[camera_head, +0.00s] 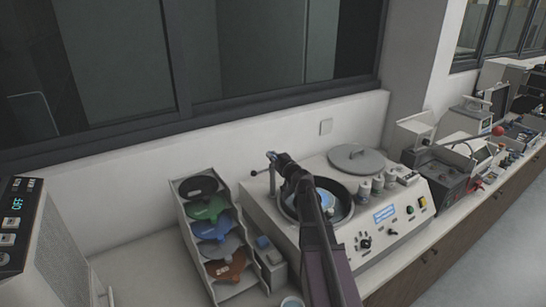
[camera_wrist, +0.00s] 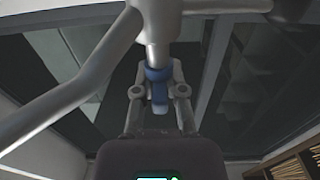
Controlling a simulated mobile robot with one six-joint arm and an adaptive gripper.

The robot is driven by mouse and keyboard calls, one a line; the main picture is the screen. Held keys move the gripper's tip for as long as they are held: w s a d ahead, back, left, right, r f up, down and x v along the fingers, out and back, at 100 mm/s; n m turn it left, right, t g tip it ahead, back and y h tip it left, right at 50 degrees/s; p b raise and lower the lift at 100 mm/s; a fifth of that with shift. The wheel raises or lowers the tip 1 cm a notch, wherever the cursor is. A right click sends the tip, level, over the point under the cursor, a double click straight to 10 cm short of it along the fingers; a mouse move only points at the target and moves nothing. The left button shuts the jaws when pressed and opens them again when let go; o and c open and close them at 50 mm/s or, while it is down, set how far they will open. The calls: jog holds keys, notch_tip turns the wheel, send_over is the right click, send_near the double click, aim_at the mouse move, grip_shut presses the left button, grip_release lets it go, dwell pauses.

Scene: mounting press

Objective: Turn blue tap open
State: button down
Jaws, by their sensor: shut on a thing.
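The blue tap (camera_wrist: 159,92) shows in the wrist view as a blue collar and a short blue lever at the end of a pale grey pipe (camera_wrist: 155,25). My gripper (camera_wrist: 160,92) has one finger on each side of the blue lever and is shut on it. In the head view my gripper (camera_head: 277,160) is at the back left of the round bowl of a white machine (camera_head: 385,235). The blue tap cannot be made out there, behind my gripper and arm.
A rack (camera_head: 186,222) of coloured discs stands left of the machine. A round grey lid (camera_head: 357,158) and white bottles (camera_head: 378,182) sit on the machine's top. A wall with windows is close behind. Other equipment (camera_head: 440,165) fills the bench to the right.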

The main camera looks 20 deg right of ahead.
jog(key=shift+w+y, duration=0.1)
jog(key=shift+y, duration=0.2)
jog(key=c, duration=0.7)
grip_release()
jog(key=v, duration=1.2)
jog(key=shift+r, duration=0.1)
